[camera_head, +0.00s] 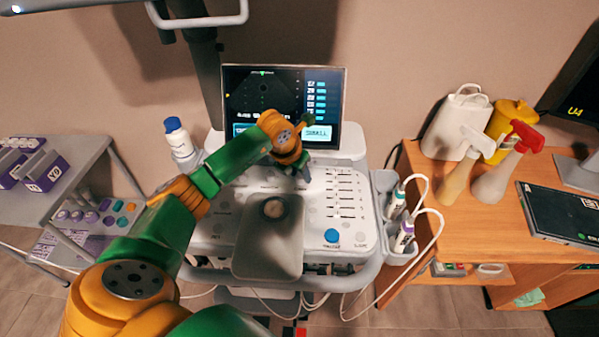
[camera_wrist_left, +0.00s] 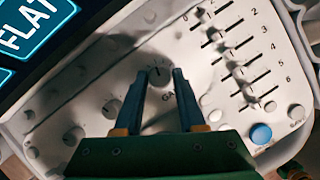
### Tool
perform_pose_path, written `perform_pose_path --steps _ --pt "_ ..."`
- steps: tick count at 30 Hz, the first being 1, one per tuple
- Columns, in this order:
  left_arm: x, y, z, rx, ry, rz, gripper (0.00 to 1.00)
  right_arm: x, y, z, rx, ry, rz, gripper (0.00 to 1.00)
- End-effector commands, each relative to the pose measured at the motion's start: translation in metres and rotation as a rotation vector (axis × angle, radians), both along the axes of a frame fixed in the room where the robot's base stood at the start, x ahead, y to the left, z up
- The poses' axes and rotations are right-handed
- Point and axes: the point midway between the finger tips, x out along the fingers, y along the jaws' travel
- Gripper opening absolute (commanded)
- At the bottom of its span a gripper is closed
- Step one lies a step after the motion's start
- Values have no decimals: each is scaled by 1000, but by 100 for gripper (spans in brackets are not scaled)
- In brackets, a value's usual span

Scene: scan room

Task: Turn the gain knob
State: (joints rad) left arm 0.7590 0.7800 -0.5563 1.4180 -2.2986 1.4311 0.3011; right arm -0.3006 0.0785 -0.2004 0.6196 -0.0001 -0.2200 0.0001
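The gain knob (camera_wrist_left: 160,76) is a round grey knob with a dark pointer line on the white console panel. Its label is partly covered; only "GA" shows. My left gripper (camera_wrist_left: 160,72) points down at the panel, with one dark fingertip on each side of the knob. The fingers stand apart, and narrow gaps seem to show between them and the knob; contact is not clear. In the head view my left gripper (camera_head: 303,174) is over the upper middle of the console (camera_head: 225,228), below the screen (camera_head: 283,100), and hides the knob. My right gripper is not in view.
Numbered sliders (camera_wrist_left: 240,75) and a blue button (camera_wrist_left: 261,133) lie right of the knob; other knobs (camera_wrist_left: 112,108) lie left. Probes (camera_head: 404,236) hang at the console's right. A bottle (camera_head: 178,140) stands left. Spray bottles (camera_head: 497,178) stand on the wooden desk (camera_head: 440,225).

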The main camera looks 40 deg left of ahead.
Motion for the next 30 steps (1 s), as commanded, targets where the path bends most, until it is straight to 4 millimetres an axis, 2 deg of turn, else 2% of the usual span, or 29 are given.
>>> perform_pose_path --steps 11,30 --pt "0 1 -1 1 -2 -38 0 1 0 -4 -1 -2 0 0" --pt "2 3 0 2 -6 -431 0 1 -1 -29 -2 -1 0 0"
